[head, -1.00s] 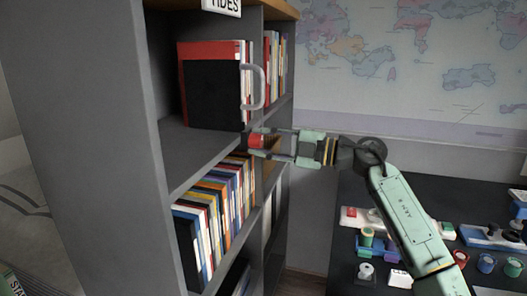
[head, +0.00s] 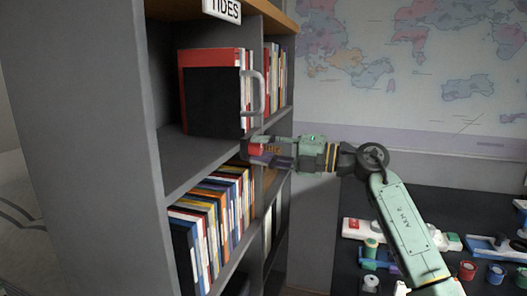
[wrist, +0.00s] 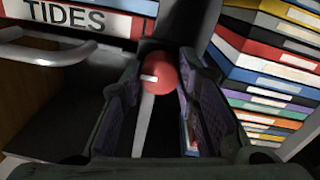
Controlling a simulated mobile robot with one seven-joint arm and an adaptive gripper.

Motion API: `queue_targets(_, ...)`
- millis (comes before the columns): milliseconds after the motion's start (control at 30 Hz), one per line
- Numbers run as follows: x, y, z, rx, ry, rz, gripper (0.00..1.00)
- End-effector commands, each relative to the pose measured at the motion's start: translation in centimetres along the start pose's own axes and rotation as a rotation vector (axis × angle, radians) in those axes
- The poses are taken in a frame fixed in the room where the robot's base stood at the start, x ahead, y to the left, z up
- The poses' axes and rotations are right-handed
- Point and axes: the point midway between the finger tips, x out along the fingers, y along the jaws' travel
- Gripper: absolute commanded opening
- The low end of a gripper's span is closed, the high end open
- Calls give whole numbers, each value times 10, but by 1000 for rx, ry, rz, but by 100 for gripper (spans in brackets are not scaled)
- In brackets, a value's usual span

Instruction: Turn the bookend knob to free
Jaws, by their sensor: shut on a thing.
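The red bookend knob (head: 254,149) is at the front edge of the shelf, below the black bookend (head: 212,103) with its grey handle (head: 257,92). My gripper (head: 258,152) reaches in from the right and is shut on the knob. In the wrist view the round red knob (wrist: 160,73) sits between the two fingers and has a short white mark on its face. The fingers hide part of the knob in the head view.
A row of books (head: 218,215) fills the shelf below. The dark desk (head: 448,206) at right holds several small coloured objects. The space between shelf and desk is open.

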Motion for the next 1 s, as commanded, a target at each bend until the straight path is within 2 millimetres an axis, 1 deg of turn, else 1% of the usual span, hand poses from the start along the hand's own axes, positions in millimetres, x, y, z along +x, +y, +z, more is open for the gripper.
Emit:
queue_targets(333, 0, 0, 0, -3, -2, -1, 1)
queue_targets(367, 0, 0, 0, -3, -2, -1, 31)
queue_targets(633, 0, 0, 0, -2, -1, -1, 49)
queue_targets(900, 0, 0, 0, -2, -1, 0, 49)
queue_targets(1000, -5, 0, 0, -2, -2, 0, 49)
